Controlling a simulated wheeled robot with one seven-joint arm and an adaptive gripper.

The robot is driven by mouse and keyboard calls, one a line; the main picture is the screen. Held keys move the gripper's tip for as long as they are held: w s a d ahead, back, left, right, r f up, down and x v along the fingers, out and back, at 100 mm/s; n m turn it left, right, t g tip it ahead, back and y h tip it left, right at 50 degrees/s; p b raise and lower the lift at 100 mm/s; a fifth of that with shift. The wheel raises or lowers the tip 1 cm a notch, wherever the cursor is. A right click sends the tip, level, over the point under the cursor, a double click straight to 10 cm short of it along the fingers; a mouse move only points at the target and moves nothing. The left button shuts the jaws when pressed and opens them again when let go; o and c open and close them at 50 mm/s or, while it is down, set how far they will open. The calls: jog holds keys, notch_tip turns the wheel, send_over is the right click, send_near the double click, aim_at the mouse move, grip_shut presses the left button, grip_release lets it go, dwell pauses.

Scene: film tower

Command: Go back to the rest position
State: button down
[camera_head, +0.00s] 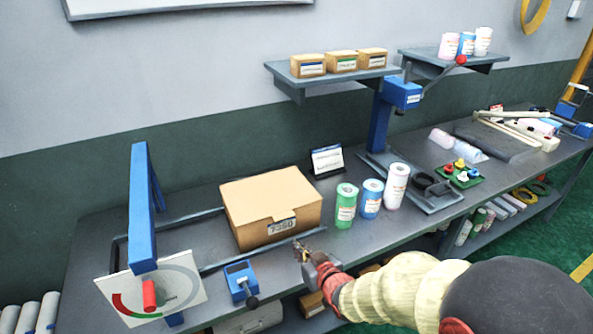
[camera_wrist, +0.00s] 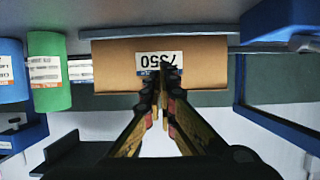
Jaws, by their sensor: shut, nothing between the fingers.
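My gripper (camera_head: 303,249) is shut and empty. In the head view it is at the front edge of the workbench, just in front of the cardboard box labelled 7350 (camera_head: 262,212). I cannot tell whether the fingertips touch the box. My arm reaches in from the lower right of the head view.
Green (camera_head: 346,205), blue (camera_head: 371,198) and white (camera_head: 396,186) rolls stand right of the box. A blue frame (camera_head: 143,205) with a dial card (camera_head: 178,290) stands left. A small blue device (camera_head: 240,279) sits at the front edge. Shelves (camera_head: 330,78) hang above.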

jog(key=s+d+r+m+g+h, duration=0.1)
jog(key=s+d+r+m+h, duration=0.15)
jog(key=s+d+r, duration=0.35)
jog(key=s+d+r+m+g+h, duration=0.1)
jog(key=s+d+r+h, duration=0.2)
jog(key=d+r, duration=0.4)
jog(key=s+d+r+m+g, duration=0.1)
jog(key=s+d+g, duration=0.1)
jog(key=s, duration=0.8)
jog(key=s+d+r+g, duration=0.1)
jog(key=s+d+g, duration=0.1)
jog(key=s, duration=0.9)
jog(key=shift+d+r+m+g, duration=0.3)
jog(key=shift+d+r+m, duration=0.05)
jog(key=shift+d, duration=0.35)
